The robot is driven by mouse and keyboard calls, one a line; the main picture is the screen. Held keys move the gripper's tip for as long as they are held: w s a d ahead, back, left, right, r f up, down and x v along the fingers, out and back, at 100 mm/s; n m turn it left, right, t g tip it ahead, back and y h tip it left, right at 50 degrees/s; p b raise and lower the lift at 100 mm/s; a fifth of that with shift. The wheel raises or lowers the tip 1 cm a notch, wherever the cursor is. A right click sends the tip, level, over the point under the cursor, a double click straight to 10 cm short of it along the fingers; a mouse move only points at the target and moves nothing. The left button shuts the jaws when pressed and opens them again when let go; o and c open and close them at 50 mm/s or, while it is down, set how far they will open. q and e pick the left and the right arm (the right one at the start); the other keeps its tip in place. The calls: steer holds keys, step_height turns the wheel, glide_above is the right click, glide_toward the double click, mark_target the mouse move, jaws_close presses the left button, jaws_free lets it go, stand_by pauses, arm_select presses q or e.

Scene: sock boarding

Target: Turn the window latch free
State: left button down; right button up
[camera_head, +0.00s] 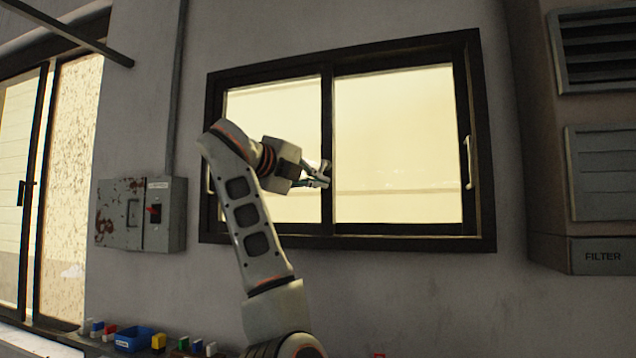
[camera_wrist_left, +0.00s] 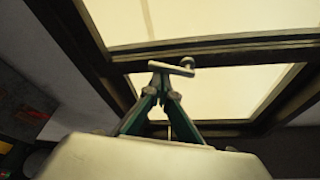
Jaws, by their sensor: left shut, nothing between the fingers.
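The sliding window (camera_head: 395,140) has a dark frame and two pale panes. A small silver latch (camera_head: 326,166) is at its middle upright, partly hidden by my left gripper. In the left wrist view the latch (camera_wrist_left: 172,68) is a short lever with a round knob, just beyond my fingertips. My left gripper (camera_head: 318,180) is in front of the middle upright, at the latch. It also shows in the left wrist view (camera_wrist_left: 160,92), its green fingers shut with nothing between them. I cannot tell whether the fingertips touch the lever. My right gripper is not in view.
A grey switch box (camera_head: 128,215) with a red lever is on the wall at left. A pale pull handle (camera_head: 468,162) is on the window's right side. A blue bin (camera_head: 133,338) and several small coloured blocks lie below. A filter cabinet (camera_head: 600,220) stands at right.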

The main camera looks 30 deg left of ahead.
arm_select(q)
steer(key=a+m+g+y, duration=0.1)
steer(key=m, duration=0.1)
steer(key=a+r+m+y, duration=0.1)
steer(key=m, duration=0.2)
steer(key=a+r+m+g+y, duration=0.1)
steer(key=m, duration=0.2)
steer(key=shift+s+g+p, duration=0.3)
steer(key=shift+s, duration=0.1)
steer(key=shift+d, duration=0.15)
steer(key=shift+w+d+r+p, duration=0.2)
steer(key=shift+d+p, duration=0.1)
steer(key=shift+d, duration=0.3)
steer(key=shift+f, duration=0.1)
